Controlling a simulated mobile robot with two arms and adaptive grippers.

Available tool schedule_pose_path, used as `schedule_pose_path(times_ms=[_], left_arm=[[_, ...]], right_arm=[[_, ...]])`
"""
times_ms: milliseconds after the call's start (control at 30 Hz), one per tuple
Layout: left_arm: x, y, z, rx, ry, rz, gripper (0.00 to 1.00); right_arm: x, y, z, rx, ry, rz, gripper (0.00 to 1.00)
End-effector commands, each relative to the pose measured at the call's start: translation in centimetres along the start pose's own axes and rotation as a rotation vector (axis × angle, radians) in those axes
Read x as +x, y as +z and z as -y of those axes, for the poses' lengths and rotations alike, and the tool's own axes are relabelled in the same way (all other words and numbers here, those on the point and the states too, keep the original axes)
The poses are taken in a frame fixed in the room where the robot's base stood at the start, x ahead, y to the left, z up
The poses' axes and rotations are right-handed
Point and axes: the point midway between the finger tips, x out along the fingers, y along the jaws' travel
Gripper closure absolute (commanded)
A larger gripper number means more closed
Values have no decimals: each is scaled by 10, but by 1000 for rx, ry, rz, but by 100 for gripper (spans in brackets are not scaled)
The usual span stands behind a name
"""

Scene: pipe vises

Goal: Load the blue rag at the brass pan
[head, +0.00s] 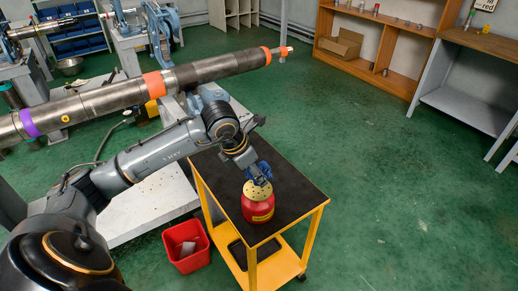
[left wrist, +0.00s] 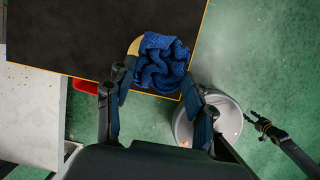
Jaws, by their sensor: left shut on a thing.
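A red can (head: 258,209) stands upright on the dark top of a yellow cart. The perforated brass pan (head: 257,190) forms its top. My left gripper (head: 258,176) points down just above the pan, shut on the crumpled blue rag (head: 264,170). In the left wrist view the rag (left wrist: 162,62) bunches out beyond the fingers and covers most of the pan (left wrist: 134,46), whose pale yellow edge shows at its left. I cannot tell whether the rag touches the pan. A dark gripper-like part, seemingly my right gripper (left wrist: 262,124), shows small at the right of that view.
The yellow cart (head: 317,214) has free room on its top around the can. A red bin (head: 186,246) stands on the floor to its left. A long banded pipe (head: 200,72) runs behind my left arm. Wooden shelves (head: 400,40) stand at the back; the floor at right is clear.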

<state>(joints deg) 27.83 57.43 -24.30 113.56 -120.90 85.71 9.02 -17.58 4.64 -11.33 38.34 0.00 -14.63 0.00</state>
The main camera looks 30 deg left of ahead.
Motion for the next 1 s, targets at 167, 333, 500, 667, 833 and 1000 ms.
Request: schedule_pose_path(times_ms=[167, 333, 500, 667, 833, 1000], left_arm=[[-7, 0, -8, -88, 34, -6, 72], [2, -4, -7, -92, 33, -7, 72], [16, -10, -6, -91, 33, -7, 72], [33, -17, -5, -91, 32, -8, 72], [45, -21, -5, -90, 33, -7, 72], [48, -22, -5, -89, 33, -6, 72]], right_arm=[[-2, 12, 0, -2, -1, 6, 60], [4, 12, 0, -2, -1, 6, 60], [13, 13, 1, -2, -1, 7, 60], [23, 14, 1, -2, -1, 7, 60], [30, 15, 1, -2, -1, 7, 60], [31, 15, 1, -2, -1, 7, 60]])
